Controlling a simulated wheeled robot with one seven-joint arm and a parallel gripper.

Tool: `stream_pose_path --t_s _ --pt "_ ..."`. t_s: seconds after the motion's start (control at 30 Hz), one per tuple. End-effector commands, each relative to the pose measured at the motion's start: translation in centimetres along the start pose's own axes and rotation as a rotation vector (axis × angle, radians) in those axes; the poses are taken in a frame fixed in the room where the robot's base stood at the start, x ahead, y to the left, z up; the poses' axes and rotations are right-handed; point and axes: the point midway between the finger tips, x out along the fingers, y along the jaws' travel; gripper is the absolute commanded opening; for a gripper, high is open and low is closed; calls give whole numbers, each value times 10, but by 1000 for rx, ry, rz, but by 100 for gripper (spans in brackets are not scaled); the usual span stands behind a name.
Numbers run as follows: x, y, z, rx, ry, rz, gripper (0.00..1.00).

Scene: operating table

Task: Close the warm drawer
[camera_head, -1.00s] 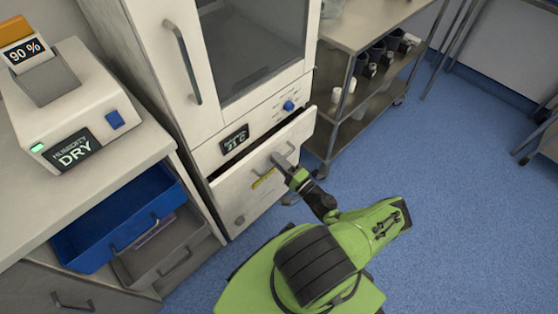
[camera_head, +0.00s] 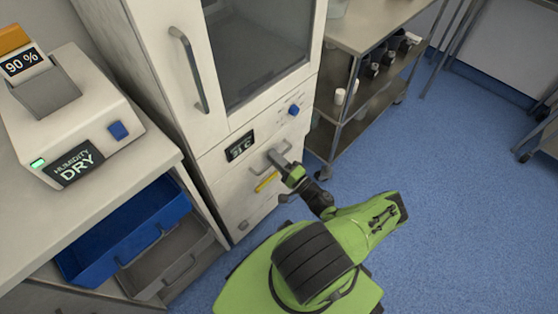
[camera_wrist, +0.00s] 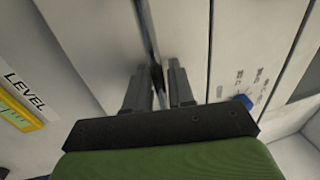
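The warm drawer (camera_head: 246,199) is the white front with a yellow label, low in the white cabinet, under a display reading about 21 C. In the head view it looks flush or nearly flush with the cabinet. My gripper (camera_head: 284,164) is at the drawer's grey handle (camera_head: 268,155), with the arm reaching in from the lower right. In the wrist view, the two dark fingers of my gripper (camera_wrist: 160,78) stand on either side of the bar-like handle (camera_wrist: 149,28). Whether they squeeze it is unclear. The LEVEL label (camera_wrist: 22,100) shows at left.
A shelf trolley (camera_head: 362,112) stands right of the cabinet. The blue floor (camera_head: 455,200) at right is clear.

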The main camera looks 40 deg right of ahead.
Motion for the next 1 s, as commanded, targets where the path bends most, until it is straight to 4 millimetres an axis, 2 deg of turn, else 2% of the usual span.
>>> stream_pose_path --t_s 0.17,0.4,0.6,0.73,1.0 --pt "-28 1 0 1 2 6 29" --pt "-97 0 -1 -2 5 1 29" --pt "-143 0 -1 -3 4 -3 29" --pt "-156 0 0 -1 1 -4 29" --pt "-158 -1 0 -1 0 -5 29"
